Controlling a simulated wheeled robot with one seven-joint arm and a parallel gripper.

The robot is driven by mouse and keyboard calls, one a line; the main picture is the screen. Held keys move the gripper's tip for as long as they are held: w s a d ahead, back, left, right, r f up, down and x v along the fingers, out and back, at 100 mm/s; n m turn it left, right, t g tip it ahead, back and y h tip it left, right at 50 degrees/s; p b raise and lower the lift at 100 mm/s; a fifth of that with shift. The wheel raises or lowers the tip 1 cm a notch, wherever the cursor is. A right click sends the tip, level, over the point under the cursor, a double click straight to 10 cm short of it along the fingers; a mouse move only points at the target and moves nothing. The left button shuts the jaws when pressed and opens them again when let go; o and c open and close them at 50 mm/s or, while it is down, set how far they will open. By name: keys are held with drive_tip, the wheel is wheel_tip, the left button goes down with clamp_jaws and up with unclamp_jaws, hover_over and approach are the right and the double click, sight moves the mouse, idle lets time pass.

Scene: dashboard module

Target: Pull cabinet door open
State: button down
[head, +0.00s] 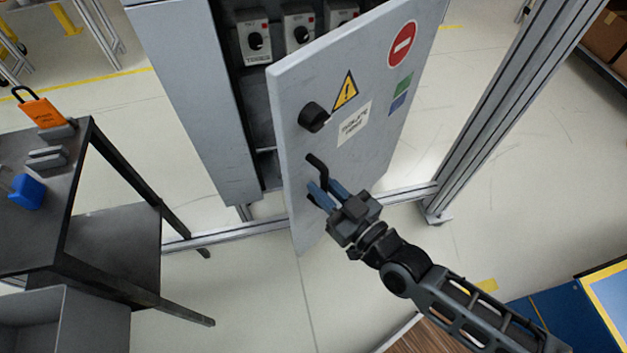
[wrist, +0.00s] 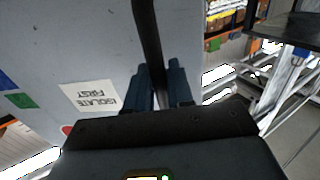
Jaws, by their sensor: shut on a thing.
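The grey cabinet door (head: 350,165) stands partly open, swung out from the cabinet (head: 185,85), so the switches inside show at its left. It also fills the left of the wrist view (wrist: 75,45). The black door handle (head: 317,166) sticks out low near the door's left edge; in the wrist view it is a dark bar (wrist: 147,40) running down between the fingers. My gripper (head: 326,195), with blue fingers, is shut on the handle; it also shows in the wrist view (wrist: 158,88).
A black knob (head: 313,117) sits on the door above the handle. A dark table (head: 85,190) with an orange padlock (head: 40,109) and a blue block (head: 27,191) stands at the left. A metal frame post (head: 500,110) stands at the right. Open floor lies in front of the door.

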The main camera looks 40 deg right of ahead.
drive_tip(key=s+d, duration=0.5)
drive_tip(key=s, duration=0.3)
drive_tip(key=s+d+b, duration=0.1)
drive_tip(key=s+d, duration=0.5)
drive_tip(key=s, duration=0.3)
drive_tip(key=c, duration=1.2)
unclamp_jaws()
drive_tip(key=shift+a, duration=0.1)
drive_tip(key=shift+s, duration=0.15)
drive_tip(key=s, duration=0.7)
drive_tip(key=shift+s+d+b, duration=0.25)
drive_tip(key=shift+d+b, duration=0.05)
drive_tip(key=shift+d, duration=0.05)
